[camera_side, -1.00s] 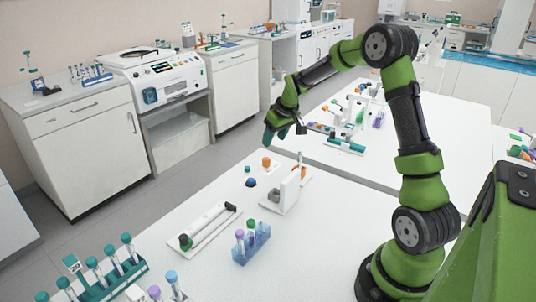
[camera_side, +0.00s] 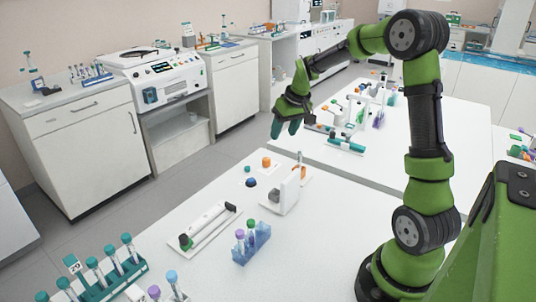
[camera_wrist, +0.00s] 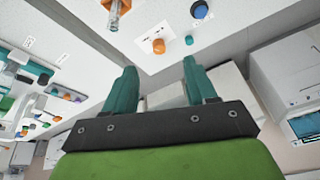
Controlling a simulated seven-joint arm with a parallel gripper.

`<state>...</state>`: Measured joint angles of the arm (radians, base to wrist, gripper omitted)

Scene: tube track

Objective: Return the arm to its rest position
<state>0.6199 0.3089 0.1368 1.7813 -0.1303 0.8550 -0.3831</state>
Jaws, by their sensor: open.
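My green arm is raised over the white bench (camera_side: 330,240), bent at the elbow. My gripper (camera_side: 284,130) hangs at its end with teal fingers pointing down, above the far edge of the bench. In the wrist view the gripper (camera_wrist: 158,78) shows its two teal fingers spread apart with nothing between them. No object touches the fingers in either view.
On the bench stand a white device (camera_side: 284,192), a blue tube rack (camera_side: 251,243), a tray with a tube (camera_side: 205,227) and a teal rack (camera_side: 112,279). A second bench (camera_side: 440,140) with equipment lies behind. The air around the gripper looks clear.

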